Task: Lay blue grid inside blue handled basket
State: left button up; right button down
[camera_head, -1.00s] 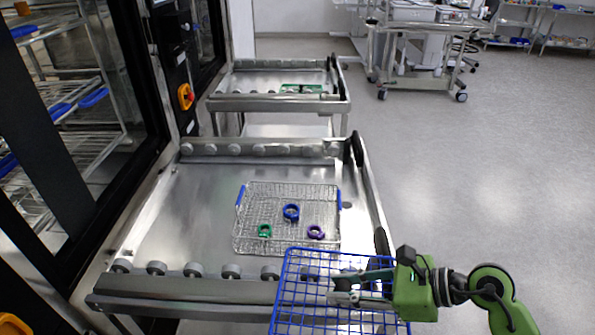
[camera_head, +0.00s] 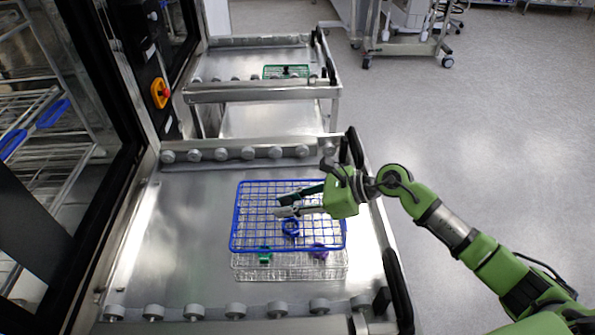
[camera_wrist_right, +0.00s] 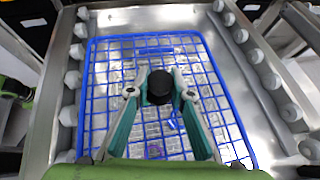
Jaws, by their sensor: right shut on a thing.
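The blue grid (camera_head: 235,216) is a flat wire panel with a blue rim. It lies roughly level over the wire basket (camera_head: 290,272), whose front wall shows below the grid's near edge. I cannot tell whether the grid touches the basket. The basket's blue handles are hard to make out behind the grid. My right gripper (camera_head: 279,207) is shut on the grid, reaching in from the right. In the right wrist view the grid (camera_wrist_right: 85,100) spreads around both fingers (camera_wrist_right: 159,74). My left gripper is not in view.
A blue ring (camera_head: 291,228), a green ring (camera_head: 265,254) and a purple ring (camera_head: 319,250) lie in the basket. The steel roller table (camera_head: 185,240) is clear around it. A second table (camera_head: 225,72) behind holds a green grid (camera_head: 287,71). A washer stands at left.

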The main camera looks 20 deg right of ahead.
jog(key=shift+w+d, duration=0.7)
jog(key=shift+w, duration=0.3)
jog(key=shift+s+a+f+b, duration=0.1)
jog(key=shift+a+f+b, duration=0.1)
jog(key=shift+f+b, duration=0.35)
jog(key=shift+s+a+f+b, duration=0.1)
jog(key=shift+a+f+b, duration=0.15)
jog(key=shift+f, duration=0.4)
pick_arm(q)
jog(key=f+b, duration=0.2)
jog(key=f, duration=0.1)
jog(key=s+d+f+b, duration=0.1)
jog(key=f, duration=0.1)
jog(key=shift+b, duration=0.3)
pick_arm(e)
notch_tip(320, 180, down, 6)
jog(key=shift+w+d+r, duration=0.1)
jog(key=shift+d+r, duration=0.05)
jog(key=shift+r, duration=0.05)
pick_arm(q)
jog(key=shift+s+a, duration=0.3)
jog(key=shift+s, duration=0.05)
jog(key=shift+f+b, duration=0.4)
pick_arm(e)
jog(key=shift+d, duration=0.1)
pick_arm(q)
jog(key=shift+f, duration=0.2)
pick_arm(e)
jog(key=shift+f, duration=0.15)
